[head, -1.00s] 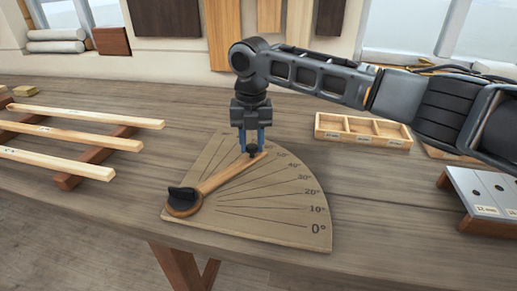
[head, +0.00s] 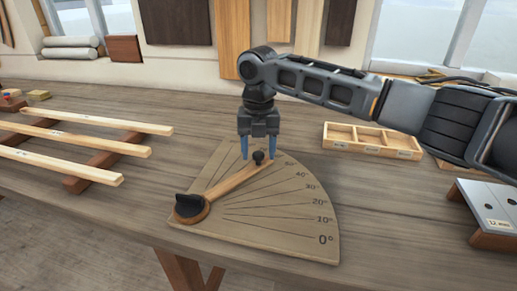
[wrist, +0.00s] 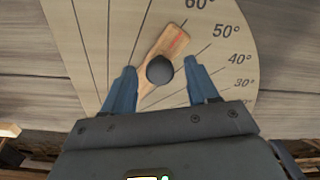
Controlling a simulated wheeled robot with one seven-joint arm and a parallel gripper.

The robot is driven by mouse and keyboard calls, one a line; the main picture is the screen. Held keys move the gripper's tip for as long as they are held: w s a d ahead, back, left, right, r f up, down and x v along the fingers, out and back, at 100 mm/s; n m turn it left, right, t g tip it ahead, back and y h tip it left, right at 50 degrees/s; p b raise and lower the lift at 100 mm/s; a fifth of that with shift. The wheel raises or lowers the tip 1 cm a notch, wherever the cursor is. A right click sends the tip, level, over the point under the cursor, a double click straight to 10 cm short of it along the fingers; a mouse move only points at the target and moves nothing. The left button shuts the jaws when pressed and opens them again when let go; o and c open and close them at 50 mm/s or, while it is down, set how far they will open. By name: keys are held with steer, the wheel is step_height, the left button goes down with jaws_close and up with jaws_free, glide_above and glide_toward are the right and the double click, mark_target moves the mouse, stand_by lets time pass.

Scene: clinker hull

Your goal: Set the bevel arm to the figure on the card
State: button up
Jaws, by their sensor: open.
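The bevel arm (head: 228,187) is a flat wooden bar on a fan-shaped protractor board (head: 290,235) marked in degrees from 0° upward. Its black pivot knob (head: 189,206) sits at the board's near left corner. A small black knob (head: 258,157) stands at the bar's far end. In the wrist view the bar's tip (wrist: 172,39) points between the 60° and 50° marks. My gripper (head: 259,157) is open, with its blue fingers on either side of the end knob (wrist: 159,70) and apart from it.
Several pale wood strips (head: 75,150) lie on dark supports at the left. A compartmented wooden tray (head: 372,140) stands behind right. A metal plate on a wooden block (head: 490,205) is at the right edge. The bench between is clear.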

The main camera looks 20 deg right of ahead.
steer(key=shift+r+b, duration=0.45)
steer(key=shift+r, duration=3.45)
